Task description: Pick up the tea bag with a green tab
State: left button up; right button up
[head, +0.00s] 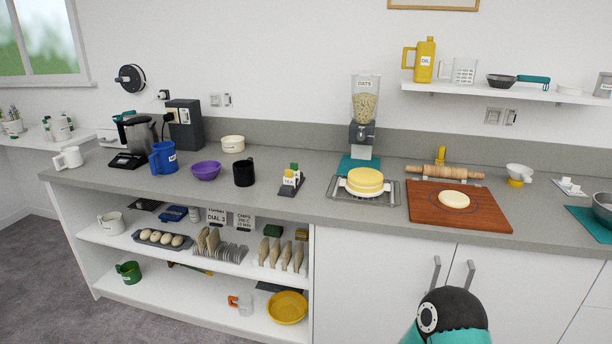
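A small stand (288,188) labelled TEA sits on the grey counter, a little left of the middle of the head view. It holds small white items with coloured tabs. A green tab (294,166) shows at the back of the stand, and a yellow tab shows in front of it. The tea bag under the green tab is too small to make out clearly. Neither of my grippers shows in the view. Only a black and teal part of my own arm shows at the bottom right, well away from the stand.
A black mug (244,173) stands left of the tea stand, with a purple bowl (206,171) beyond it. A wire rack (344,196) with a yellow round cake (365,181) is close on the right. Bare counter lies in front of the stand.

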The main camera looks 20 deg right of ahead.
aim_at(295, 166)
jog(key=z, duration=0.1)
jog(key=i, duration=1)
jog(key=u, duration=0.1)
